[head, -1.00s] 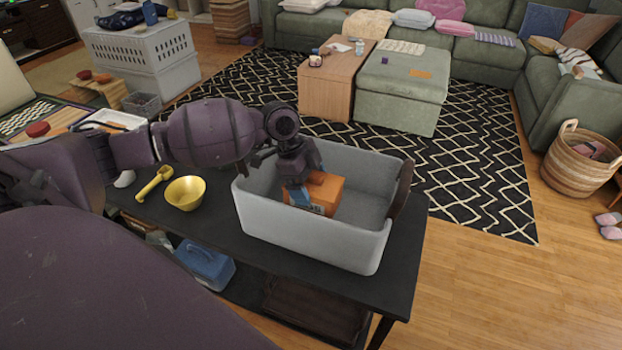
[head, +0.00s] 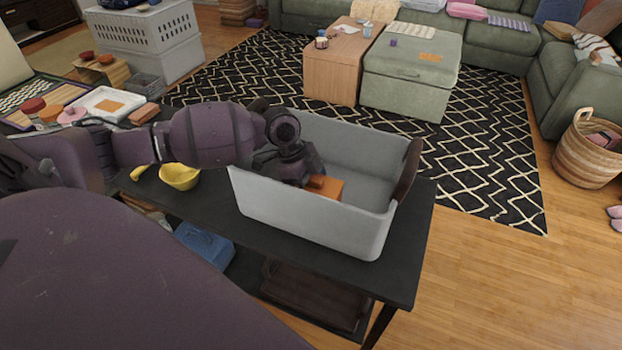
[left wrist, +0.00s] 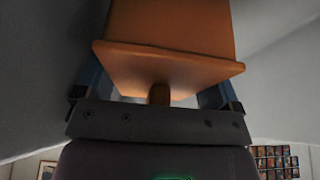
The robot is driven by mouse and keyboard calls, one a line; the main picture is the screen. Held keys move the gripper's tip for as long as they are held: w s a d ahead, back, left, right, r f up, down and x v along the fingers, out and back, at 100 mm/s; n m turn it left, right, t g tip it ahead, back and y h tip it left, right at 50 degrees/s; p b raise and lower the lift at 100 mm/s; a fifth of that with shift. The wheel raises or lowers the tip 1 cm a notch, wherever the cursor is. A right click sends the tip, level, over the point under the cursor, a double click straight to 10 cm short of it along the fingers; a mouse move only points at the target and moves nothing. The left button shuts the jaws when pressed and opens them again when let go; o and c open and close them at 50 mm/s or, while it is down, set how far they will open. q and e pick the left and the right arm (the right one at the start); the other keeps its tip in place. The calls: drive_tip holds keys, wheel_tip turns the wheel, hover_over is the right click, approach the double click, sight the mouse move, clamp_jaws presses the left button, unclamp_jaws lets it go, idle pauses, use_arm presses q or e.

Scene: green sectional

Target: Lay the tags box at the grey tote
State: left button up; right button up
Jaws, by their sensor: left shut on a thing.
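The orange tags box (head: 327,187) is inside the grey tote (head: 312,222), low between its walls. It also shows close up in the left wrist view (left wrist: 165,65), between the finger pads. My left gripper (head: 312,182) reaches down into the tote and is shut on the box. The tote's front wall hides the lower part of the box, so I cannot tell whether it touches the floor. The tote stands on a black table (head: 407,240). My right gripper is not in view.
A yellow bowl (head: 180,177) stands on the table left of the tote, with a yellow scoop (head: 140,172) beside it. A white tray (head: 108,104) lies farther left. The tote's right part is empty. A blue box (head: 205,246) sits below the tabletop.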

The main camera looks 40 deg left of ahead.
use_arm(q)
wheel_tip(320, 180, down, 2)
drive_tip(key=shift+f+b, duration=0.2)
drive_tip(key=shift+b, duration=0.15)
drive_tip(key=shift+f, duration=0.6)
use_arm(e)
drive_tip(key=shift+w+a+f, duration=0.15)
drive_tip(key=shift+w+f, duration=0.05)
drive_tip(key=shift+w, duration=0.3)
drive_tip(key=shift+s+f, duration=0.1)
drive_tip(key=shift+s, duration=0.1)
use_arm(q)
drive_tip(key=o, duration=0.6)
drive_tip(key=shift+o, duration=0.2)
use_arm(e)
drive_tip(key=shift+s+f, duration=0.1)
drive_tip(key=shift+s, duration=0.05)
